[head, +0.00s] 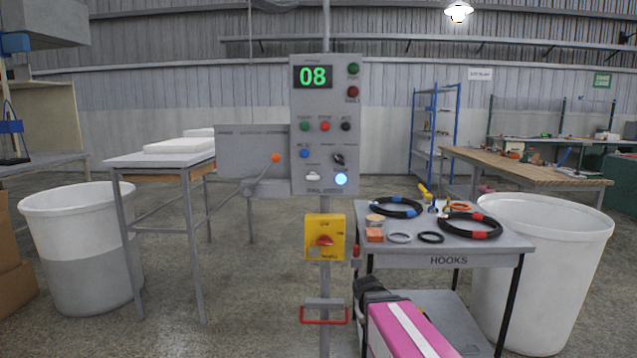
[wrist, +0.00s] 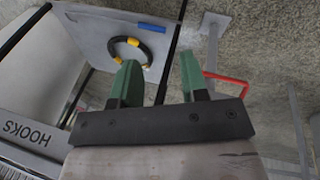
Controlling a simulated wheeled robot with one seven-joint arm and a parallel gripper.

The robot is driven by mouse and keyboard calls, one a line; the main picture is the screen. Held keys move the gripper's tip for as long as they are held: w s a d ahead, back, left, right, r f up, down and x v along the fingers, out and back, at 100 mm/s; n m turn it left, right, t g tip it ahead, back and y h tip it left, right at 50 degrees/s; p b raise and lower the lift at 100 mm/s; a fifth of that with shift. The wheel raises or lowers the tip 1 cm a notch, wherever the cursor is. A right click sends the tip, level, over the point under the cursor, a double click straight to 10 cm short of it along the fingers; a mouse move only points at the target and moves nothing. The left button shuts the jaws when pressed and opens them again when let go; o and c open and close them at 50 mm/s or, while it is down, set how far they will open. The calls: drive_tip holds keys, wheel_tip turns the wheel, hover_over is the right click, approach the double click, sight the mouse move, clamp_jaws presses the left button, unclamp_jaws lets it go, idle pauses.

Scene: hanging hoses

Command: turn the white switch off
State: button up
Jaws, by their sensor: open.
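The white switch (head: 313,176) is a small white piece low on the left of the grey control panel (head: 310,130). A lit blue-white lamp (head: 341,179) is to its right. The switch's exact lever position is too small to tell. My gripper (wrist: 160,70) has two green fingers spread apart with nothing between them. In the head view my pink arm is at the bottom, right of the post, well below the panel and apart from the switch. The switch is not in the wrist view.
A yellow box with a red knob (head: 325,238) and a red bar (head: 324,321) are on the post below the panel. A lever with an orange ball (head: 275,158) sticks out left. The HOOKS table (head: 448,260) with hoses stands right. White bins stand at both sides.

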drive_tip(key=w+a+r+n+t+h, duration=0.2)
drive_tip(key=w+a+r+n+t, duration=0.1)
drive_tip(key=w+r, duration=0.4)
drive_tip(key=n+t+h, duration=0.3)
drive_tip(key=n+t, duration=0.5)
drive_tip(key=t, duration=0.3)
approach(311, 178)
drive_tip(key=x, duration=0.9)
drive_tip(key=shift+w+d, duration=0.15)
drive_tip(key=shift+w, duration=0.05)
clamp_jaws()
